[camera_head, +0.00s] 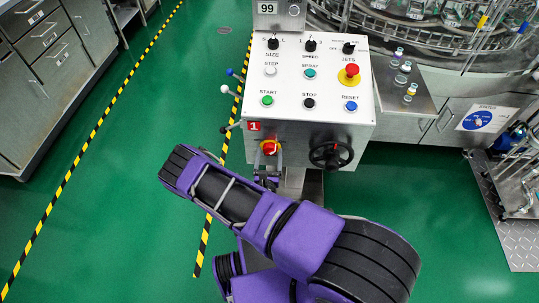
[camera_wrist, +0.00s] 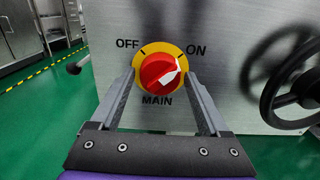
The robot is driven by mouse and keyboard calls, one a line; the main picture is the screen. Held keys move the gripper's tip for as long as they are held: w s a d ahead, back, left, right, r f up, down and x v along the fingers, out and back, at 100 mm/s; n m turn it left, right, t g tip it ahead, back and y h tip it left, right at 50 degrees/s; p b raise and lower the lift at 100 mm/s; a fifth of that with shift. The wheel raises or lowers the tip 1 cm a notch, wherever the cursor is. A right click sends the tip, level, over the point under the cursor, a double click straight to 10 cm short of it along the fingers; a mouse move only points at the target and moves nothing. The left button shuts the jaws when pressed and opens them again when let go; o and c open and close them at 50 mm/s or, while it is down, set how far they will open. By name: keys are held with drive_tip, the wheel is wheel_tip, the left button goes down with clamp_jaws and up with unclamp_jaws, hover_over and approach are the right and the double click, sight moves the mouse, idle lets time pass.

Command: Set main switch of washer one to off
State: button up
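The main switch (camera_wrist: 157,71) is a red rotary knob on a yellow round plate, marked OFF at upper left, ON at upper right and MAIN below. Its white pointer mark faces upper right, toward ON. It also shows in the head view (camera_head: 269,147) on the front of washer one's control box (camera_head: 310,130), below a red "1" label (camera_head: 254,126). My gripper (camera_wrist: 160,80) is open, its two fingers reaching up toward the panel, one on each side of the knob. I cannot tell whether the fingertips touch the knob. In the head view my arm hides most of the gripper.
A black handwheel (camera_head: 331,154) sits right of the switch, and a lever (camera_head: 232,127) sticks out left of the box. Buttons and a red emergency stop (camera_head: 350,73) are on the sloped top. Steel cabinets (camera_head: 60,60) stand at left. Green floor (camera_head: 130,180) is open at left.

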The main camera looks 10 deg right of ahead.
drive_tip(key=c, duration=1)
drive_tip(key=n+b, duration=0.1)
drive_tip(key=n, duration=0.3)
drive_tip(key=shift+f+n, duration=0.1)
drive_tip(key=shift+n, duration=0.3)
drive_tip(key=n+b, duration=0.1)
drive_tip(key=n, duration=0.3)
drive_tip(key=shift+n, duration=0.3)
drive_tip(key=n, duration=0.4)
drive_tip(key=shift+b, duration=0.3)
drive_tip(key=shift+n, duration=2.3)
